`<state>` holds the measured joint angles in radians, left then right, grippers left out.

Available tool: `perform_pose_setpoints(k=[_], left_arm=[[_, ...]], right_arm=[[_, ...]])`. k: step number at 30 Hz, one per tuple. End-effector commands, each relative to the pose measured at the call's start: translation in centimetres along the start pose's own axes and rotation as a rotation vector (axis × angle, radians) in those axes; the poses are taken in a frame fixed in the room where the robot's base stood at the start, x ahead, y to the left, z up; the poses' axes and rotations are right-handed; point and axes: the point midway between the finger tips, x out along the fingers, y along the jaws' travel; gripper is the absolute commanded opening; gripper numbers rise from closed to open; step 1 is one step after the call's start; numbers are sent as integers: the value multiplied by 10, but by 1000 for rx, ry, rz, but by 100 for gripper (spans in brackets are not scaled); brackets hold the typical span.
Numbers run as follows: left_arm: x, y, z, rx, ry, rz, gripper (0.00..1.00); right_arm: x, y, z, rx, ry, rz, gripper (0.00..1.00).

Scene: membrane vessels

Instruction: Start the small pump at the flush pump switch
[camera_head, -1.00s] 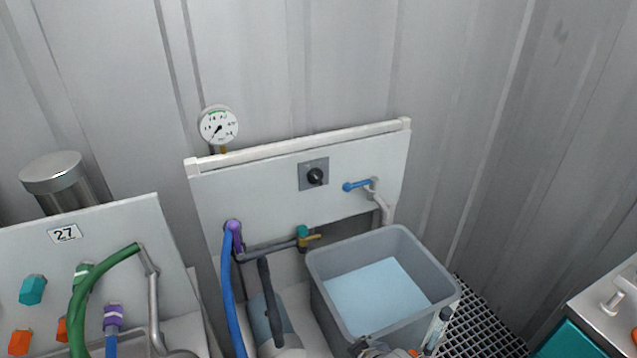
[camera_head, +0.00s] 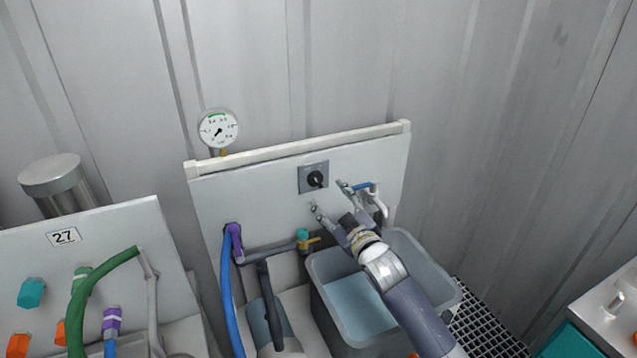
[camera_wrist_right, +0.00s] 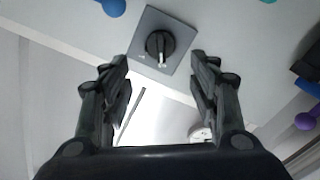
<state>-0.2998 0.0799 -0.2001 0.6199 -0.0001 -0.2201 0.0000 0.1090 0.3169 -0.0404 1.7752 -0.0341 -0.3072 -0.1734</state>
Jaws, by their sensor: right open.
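The flush pump switch is a black rotary knob (camera_head: 315,179) on a grey square plate (camera_head: 304,170), fixed to the white panel. In the right wrist view the knob (camera_wrist_right: 160,45) has a pale mark pointing toward the gripper. My right gripper (camera_head: 328,195) is open and empty, just below and right of the knob in the head view. In the wrist view its fingers (camera_wrist_right: 161,64) lie to either side of the knob's line, apart from it. A small pump, probably the grey-blue cylinder (camera_head: 262,323), stands below the panel, partly hidden. My left gripper is not in view.
A blue-handled tap (camera_head: 362,186) sits close right of my right gripper. The grey water tub (camera_head: 330,265) is under my right arm. The panel around the knob is otherwise clear.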

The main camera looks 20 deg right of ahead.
Motion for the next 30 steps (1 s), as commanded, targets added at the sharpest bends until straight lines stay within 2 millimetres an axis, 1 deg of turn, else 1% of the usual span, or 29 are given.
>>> perform_pose_setpoints(k=[1,3,9,15,21,29,30], left_arm=[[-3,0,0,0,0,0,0],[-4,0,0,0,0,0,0],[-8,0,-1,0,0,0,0],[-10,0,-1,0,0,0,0],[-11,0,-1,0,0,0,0],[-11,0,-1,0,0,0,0],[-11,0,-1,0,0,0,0]], right_arm=[[10,1,-2,1,1,1,55],[22,1,-2,2,0,0,55],[54,0,-2,2,-1,-1,55],[75,0,0,2,-2,-1,55],[83,-1,0,1,-2,-2,55],[84,-1,0,1,-2,-2,55],[84,-1,0,1,-2,-2,48]])
